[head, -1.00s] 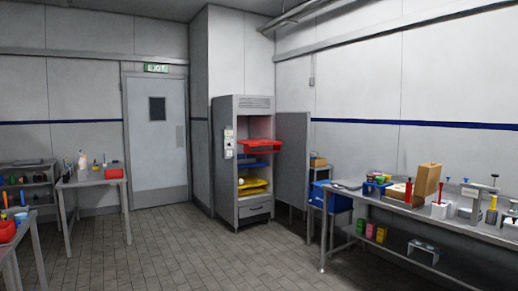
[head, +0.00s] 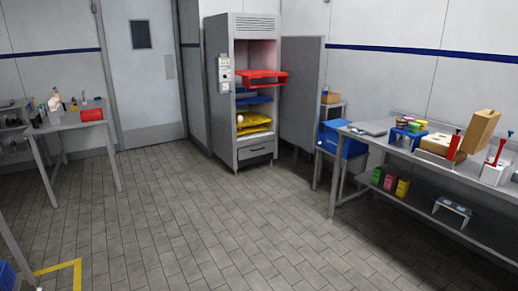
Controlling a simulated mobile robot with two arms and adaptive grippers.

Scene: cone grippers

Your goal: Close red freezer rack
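The grey freezer cabinet (head: 220,112) stands against the back wall in the head view, with its door (head: 301,95) swung open to the right. The red rack (head: 262,80) is the upper one and sticks out past the front of the cabinet. A blue rack (head: 252,100) sits below it inside. A yellow rack (head: 255,123) is lower down, with a small pale round thing (head: 240,118) at its left. Neither of my grippers shows in the head view, and the cabinet is some way off across the floor.
The tiled floor (head: 200,210) before the cabinet is clear. A long workbench (head: 400,147) with several items runs along the right, near a blue bin (head: 343,140). A small table (head: 72,121) with a red container (head: 91,115) stands left.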

